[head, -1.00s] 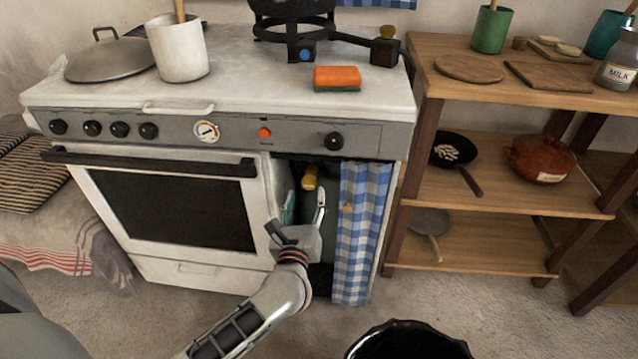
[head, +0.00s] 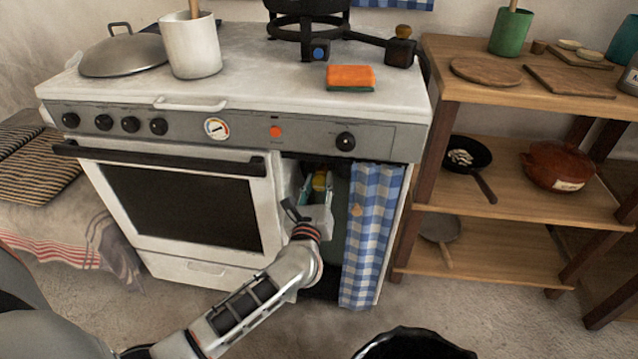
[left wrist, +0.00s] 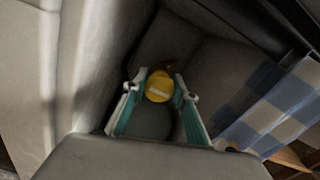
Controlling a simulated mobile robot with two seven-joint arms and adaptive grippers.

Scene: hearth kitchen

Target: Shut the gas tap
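The gas tap is a yellow round knob (head: 319,181) inside the open compartment right of the oven. In the left wrist view the knob (left wrist: 159,86) shows a pale bar across its face. It sits above a dull green gas cylinder (left wrist: 150,124). My left gripper (head: 316,186) reaches into the compartment and is open. In the left wrist view its teal and white fingers (left wrist: 161,84) stand one on each side of the knob, with small gaps visible. I cannot tell how deep the fingertips sit along the knob. My right gripper is not in view.
A blue checked curtain (head: 370,230) hangs at the compartment's right side. The white stove wall (left wrist: 85,60) is close on the left. The stove top holds a pot, a lid and an orange sponge (head: 350,77). A black bin (head: 415,345) stands on the floor.

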